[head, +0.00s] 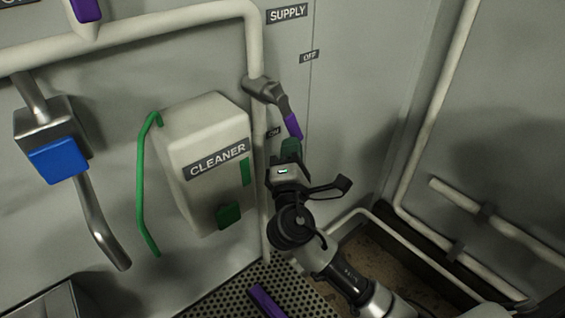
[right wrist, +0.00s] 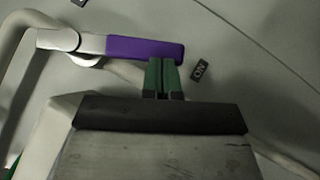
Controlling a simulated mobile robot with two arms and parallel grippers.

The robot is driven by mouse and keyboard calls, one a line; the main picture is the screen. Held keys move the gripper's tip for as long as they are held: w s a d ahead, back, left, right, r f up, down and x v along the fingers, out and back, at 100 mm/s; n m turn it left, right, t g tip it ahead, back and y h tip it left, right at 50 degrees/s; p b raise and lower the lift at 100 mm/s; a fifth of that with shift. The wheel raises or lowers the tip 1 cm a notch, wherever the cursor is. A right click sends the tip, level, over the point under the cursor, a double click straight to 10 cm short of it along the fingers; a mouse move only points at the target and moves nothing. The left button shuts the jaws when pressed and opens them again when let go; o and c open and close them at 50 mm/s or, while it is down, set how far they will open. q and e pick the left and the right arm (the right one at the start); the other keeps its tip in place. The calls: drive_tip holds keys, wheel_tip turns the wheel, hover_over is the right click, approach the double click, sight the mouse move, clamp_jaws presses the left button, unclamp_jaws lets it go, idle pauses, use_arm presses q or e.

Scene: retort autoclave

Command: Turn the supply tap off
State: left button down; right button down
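The supply tap (head: 266,90) sits on the white pipe under the SUPPLY label (head: 287,14). Its purple-sleeved lever (head: 293,125) slants down and right, with its end near the ON label (head: 274,132). The OFF label (head: 309,57) is higher up. My right gripper (head: 290,145) is just below the lever's end, its green fingers close together with nothing visible between them. In the right wrist view the fingertips (right wrist: 162,62) meet the lower edge of the purple lever (right wrist: 146,48); I cannot tell whether they touch it. My left gripper is not in view.
A white CLEANER box (head: 205,135) with a green hose (head: 142,190) is left of the tap. A blue-fronted metal fixture (head: 58,160) is further left. A perforated floor plate (head: 232,292) bears a purple bar (head: 266,301). White pipes (head: 436,110) line the right wall.

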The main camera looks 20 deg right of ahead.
drive_tip(key=w+d+r+n+t+y+b, duration=0.1)
drive_tip(key=d+r+n+t+y+b, duration=0.2)
drive_tip(key=n+y+b, duration=0.3)
drive_tip(key=w+d+r+n+t+y+b, duration=0.2)
drive_tip(key=n+y+b, duration=0.5)
drive_tip(key=n, duration=0.7)
drive_tip(key=shift+d+r+t+y, duration=0.5)
drive_tip(key=shift+d+r+y, duration=0.6)
drive_tip(key=shift+d, duration=0.65)
drive_tip(key=shift+r, duration=0.1)
